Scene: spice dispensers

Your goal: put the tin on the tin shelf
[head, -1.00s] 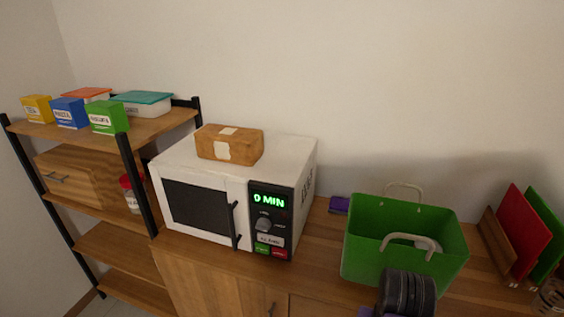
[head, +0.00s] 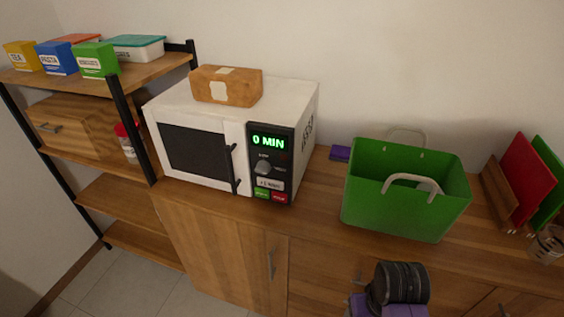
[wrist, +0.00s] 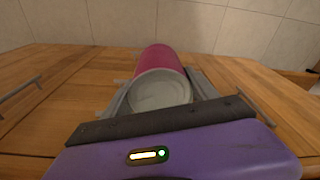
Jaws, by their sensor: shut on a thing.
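The tin (wrist: 160,60) is a magenta cylinder with a pale grey round end facing the wrist camera. My gripper (wrist: 162,88) is shut on it, one grey finger on each side. In the head view my purple and dark wrist (head: 392,295) is at the bottom, in front of the counter; the tin is not visible there. The shelf unit (head: 160,72) stands at the left. Its top board holds yellow, blue and green labelled boxes (head: 95,60) and lidded containers. I cannot tell which board is the tin shelf.
A white microwave (head: 205,110) with a brown loaf-like block (head: 226,86) on top stands beside the shelf unit. A green basket (head: 400,205) and a red board (head: 528,175) are further right. A red-lidded jar (head: 127,140) and wooden box share the second board; the lower boards look bare.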

